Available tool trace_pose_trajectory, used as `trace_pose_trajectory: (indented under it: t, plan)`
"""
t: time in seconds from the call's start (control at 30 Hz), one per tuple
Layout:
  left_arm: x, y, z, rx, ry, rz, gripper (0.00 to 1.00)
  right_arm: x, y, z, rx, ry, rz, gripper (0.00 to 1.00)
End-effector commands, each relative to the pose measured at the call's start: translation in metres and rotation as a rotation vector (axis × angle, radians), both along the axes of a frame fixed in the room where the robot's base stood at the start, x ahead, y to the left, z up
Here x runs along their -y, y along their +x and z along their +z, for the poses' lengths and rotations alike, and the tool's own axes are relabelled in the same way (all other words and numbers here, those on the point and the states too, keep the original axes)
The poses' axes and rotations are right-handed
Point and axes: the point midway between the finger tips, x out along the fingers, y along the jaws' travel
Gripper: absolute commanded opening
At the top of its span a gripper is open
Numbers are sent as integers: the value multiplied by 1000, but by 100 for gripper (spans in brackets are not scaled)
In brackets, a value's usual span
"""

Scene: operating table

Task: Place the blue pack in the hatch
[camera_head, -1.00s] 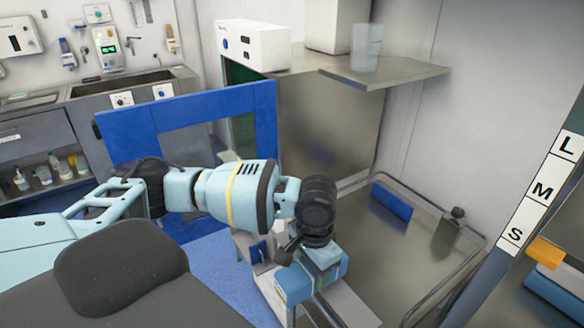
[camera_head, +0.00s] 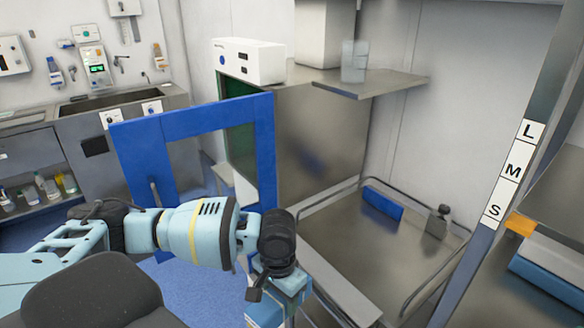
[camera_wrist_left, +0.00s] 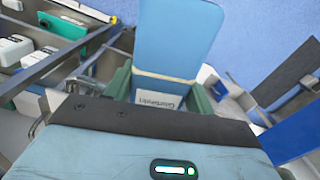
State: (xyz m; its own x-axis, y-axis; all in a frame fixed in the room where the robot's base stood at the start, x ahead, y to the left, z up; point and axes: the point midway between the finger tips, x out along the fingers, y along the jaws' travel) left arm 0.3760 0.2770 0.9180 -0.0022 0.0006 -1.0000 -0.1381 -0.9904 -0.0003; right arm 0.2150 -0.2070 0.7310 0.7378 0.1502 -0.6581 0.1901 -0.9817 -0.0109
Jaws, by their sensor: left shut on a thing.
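My left gripper (camera_wrist_left: 160,90) is shut on the light blue pack (camera_wrist_left: 175,35). In the left wrist view the pack stands out between the green fingers, with a pale band and a white printed label around it. In the head view my left wrist hangs at the bottom centre, and the gripper and pack are mostly cut off or hidden there. The hatch has an open blue-framed door (camera_head: 265,150) with a window, and a dark green opening (camera_head: 240,125) behind it. The gripper is in front of and below the opening, apart from it. My right gripper is not in view.
A metal table (camera_head: 345,240) with a rail stands right of the door, with a dark blue block (camera_head: 382,203) on it. A white box (camera_head: 248,60) sits above the hatch, beside a metal shelf (camera_head: 370,86). A rack post with L, M, S labels (camera_head: 512,172) stands at right.

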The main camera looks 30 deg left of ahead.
Motion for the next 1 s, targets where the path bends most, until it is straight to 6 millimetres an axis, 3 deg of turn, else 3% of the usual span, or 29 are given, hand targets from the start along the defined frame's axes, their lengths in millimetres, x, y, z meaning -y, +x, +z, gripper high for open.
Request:
trace_pose_trajectory:
  t: [0.2,0.53,0.8,1.0]
  plan:
    - [-9,-18,-31,-4,-1,117,24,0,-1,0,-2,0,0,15]
    - [-21,-37,-58,-1,1,241,24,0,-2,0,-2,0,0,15]
    - [30,-33,-57,2,-5,178,24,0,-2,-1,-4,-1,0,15]
    - [58,-34,-56,3,-3,146,24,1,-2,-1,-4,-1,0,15]
